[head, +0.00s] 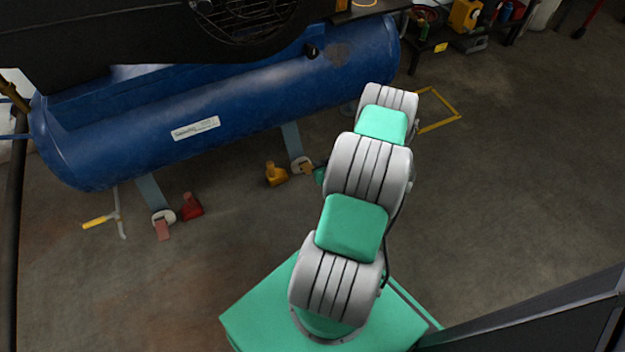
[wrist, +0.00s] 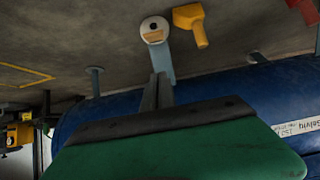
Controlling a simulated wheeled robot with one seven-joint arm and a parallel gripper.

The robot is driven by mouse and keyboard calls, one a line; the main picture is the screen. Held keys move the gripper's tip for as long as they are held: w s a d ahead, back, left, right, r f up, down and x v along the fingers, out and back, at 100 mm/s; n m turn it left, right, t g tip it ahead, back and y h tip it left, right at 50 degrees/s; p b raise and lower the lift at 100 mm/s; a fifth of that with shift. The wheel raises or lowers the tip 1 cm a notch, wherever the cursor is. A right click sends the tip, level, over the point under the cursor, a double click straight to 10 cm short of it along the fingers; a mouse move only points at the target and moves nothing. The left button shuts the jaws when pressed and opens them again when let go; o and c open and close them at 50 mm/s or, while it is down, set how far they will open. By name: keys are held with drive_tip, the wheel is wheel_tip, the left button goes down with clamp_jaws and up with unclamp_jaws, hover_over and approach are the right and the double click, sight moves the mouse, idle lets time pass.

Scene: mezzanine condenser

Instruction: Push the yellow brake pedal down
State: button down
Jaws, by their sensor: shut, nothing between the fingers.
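The yellow brake pedal (head: 307,169) is a small flap on the white caster (head: 296,162) under the blue tank's right leg. In the wrist view, which is upside down, the pedal (wrist: 154,37) shows on the caster's face near the top. My gripper (wrist: 158,88) is shut and empty, its dark fingers pointing toward the caster's leg, with a visible gap to the pedal in the picture. I cannot tell the exact depth. In the head view my arm hides most of the gripper; a bit of green shows beside the caster.
A yellow chock (head: 275,175) stands beside the caster. The blue tank (head: 240,105) lies above. A red pedal (head: 163,230), a red chock (head: 190,207) and a yellow-handled tool (head: 98,222) are at left. Floor at right is clear around a yellow taped outline (head: 458,112).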

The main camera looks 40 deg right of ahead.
drive_tip(key=shift+s+d+f, duration=0.1)
drive_tip(key=shift+d, duration=0.05)
drive_tip(key=b, duration=0.5)
hover_over(312, 167)
drive_tip(key=a, duration=0.2)
drive_tip(key=f, duration=0.5)
drive_tip(key=s+f, duration=0.1)
drive_tip(key=f, duration=0.1)
drive_tip(key=shift+d+f, duration=0.15)
drive_tip(key=shift+s+f, duration=0.35)
drive_tip(key=shift+f, duration=0.2)
drive_tip(key=shift+s+f, duration=0.3)
drive_tip(key=shift+f, duration=0.25)
drive_tip(key=shift+s+f, duration=0.15)
drive_tip(key=shift+f, duration=0.05)
drive_tip(key=shift+s, duration=0.1)
